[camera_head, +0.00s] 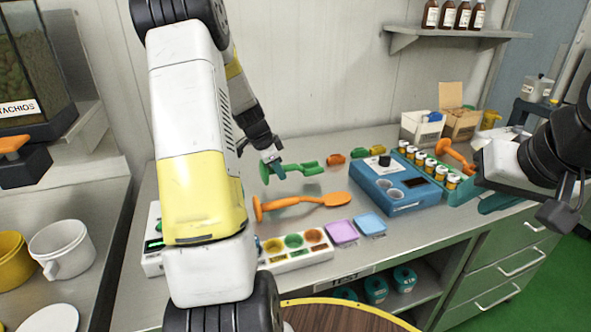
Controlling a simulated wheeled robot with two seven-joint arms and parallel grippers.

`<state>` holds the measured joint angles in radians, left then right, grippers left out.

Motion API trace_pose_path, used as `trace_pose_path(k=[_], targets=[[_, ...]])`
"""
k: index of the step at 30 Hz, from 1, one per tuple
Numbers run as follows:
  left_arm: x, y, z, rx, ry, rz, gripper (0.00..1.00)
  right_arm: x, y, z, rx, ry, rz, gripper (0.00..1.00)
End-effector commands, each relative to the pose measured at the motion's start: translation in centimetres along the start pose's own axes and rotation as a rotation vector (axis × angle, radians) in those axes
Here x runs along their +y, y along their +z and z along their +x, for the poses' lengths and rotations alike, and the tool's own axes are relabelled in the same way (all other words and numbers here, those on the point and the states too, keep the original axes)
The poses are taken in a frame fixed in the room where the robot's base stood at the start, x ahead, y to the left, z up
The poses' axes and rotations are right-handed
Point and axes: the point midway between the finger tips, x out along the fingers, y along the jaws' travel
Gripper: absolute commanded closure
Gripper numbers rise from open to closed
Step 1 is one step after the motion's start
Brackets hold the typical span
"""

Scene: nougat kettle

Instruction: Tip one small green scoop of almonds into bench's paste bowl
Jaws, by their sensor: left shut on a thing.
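A green scoop (305,168) is at the back of the bench (385,238), with a round green end on its left. My left gripper (271,158) is shut on the green scoop near that round end. It cannot be told whether the scoop touches the bench or holds anything. A larger orange scoop (300,202) lies in front of it. No almonds can be made out, and no vessel can be surely told as the paste bowl. My right arm shows at the right edge, but its fingers cannot be made out clearly.
A blue device (402,203) with cups and a teal crate (432,172) of jars stand to the right. A white tray (290,262) with coloured wells and two pads stand at the front. White and yellow tubs are at the left, under a pistachio bin (30,65).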

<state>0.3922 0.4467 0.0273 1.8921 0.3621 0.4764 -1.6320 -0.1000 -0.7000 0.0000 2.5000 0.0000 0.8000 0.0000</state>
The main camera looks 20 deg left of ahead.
Motion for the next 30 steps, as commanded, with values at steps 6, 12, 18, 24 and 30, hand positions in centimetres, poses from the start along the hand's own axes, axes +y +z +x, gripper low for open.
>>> trace_pose_path(k=[6,12,18,24,30], targets=[[-1.0,-1.8,-4.2,0.001,-0.004,0.001,1.0,0.0,0.0,0.0,0.0,0.0,0.0,0.64],[-1.5,-2.8,-6.8,0.001,-0.002,0.001,1.0,0.0,0.0,0.0,0.0,0.0,0.0,0.64],[-2.0,-3.7,-9.0,0.0,-0.002,0.0,1.0,0.0,0.0,0.0,0.0,0.0,0.0,0.64],[-2.3,-4.4,-10.6,0.0,-0.001,0.0,1.0,0.0,0.0,0.0,0.0,0.0,0.0,0.64],[-2.4,-4.6,-11.1,-0.001,0.001,-0.001,1.0,0.0,0.0,0.0,0.0,0.0,0.0,0.64]])
